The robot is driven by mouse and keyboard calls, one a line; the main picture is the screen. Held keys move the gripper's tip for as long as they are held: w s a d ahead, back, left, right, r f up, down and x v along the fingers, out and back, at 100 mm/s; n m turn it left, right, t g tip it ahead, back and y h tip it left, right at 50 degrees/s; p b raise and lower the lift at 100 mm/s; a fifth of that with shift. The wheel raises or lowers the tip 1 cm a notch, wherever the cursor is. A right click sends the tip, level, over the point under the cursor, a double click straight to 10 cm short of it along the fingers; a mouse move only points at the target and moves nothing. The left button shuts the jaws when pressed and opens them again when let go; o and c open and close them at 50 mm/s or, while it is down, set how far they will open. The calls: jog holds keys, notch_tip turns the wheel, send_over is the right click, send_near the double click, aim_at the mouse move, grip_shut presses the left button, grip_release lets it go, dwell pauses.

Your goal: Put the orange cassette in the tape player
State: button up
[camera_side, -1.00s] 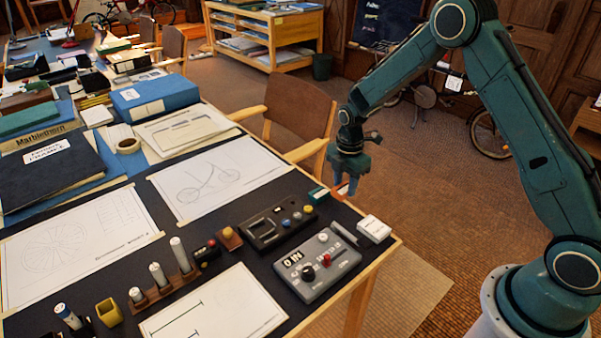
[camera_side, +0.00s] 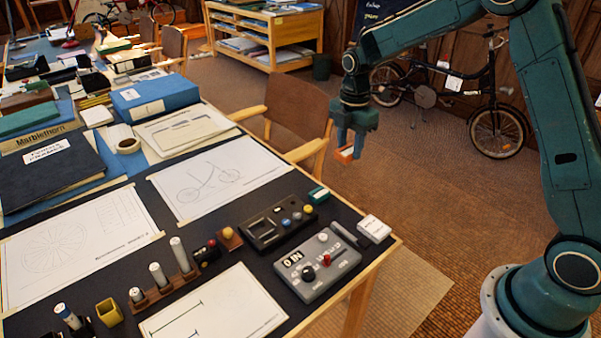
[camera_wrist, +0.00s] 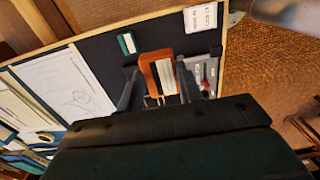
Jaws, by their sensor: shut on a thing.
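The orange cassette (camera_side: 345,155) with a pale label is held in my gripper (camera_side: 350,146), high above the table's right side. In the wrist view the cassette (camera_wrist: 152,72) sits between the two fingers, its label to the right. The tape player, a dark box (camera_side: 268,230) with a slot and several coloured buttons, lies on the table, below and left of my gripper in the side view. In the wrist view the cassette and fingers hide most of it.
A grey control box (camera_side: 317,266) lies in front of the tape player. A green box (camera_side: 318,195) and a white box (camera_side: 374,229) lie near the table edge. A marker rack (camera_side: 166,287) stands to the left. A chair (camera_side: 296,113) is behind the table.

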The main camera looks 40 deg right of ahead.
dwell(0.4)
jog(key=w+a+f, duration=0.2)
jog(key=a+f, duration=0.2)
jog(key=a, duration=0.3)
jog(key=w+a+f, duration=0.3)
jog(key=a+f, duration=0.1)
jog(key=a, duration=0.3)
jog(key=w+a+f, duration=0.3)
jog(key=a+f, duration=0.1)
jog(key=a, duration=0.3)
jog(key=shift+w+a, duration=0.1)
jog(key=shift+a, duration=0.15)
jog(key=shift+f, duration=2)
jog(key=shift+f, duration=0.65)
dwell(0.3)
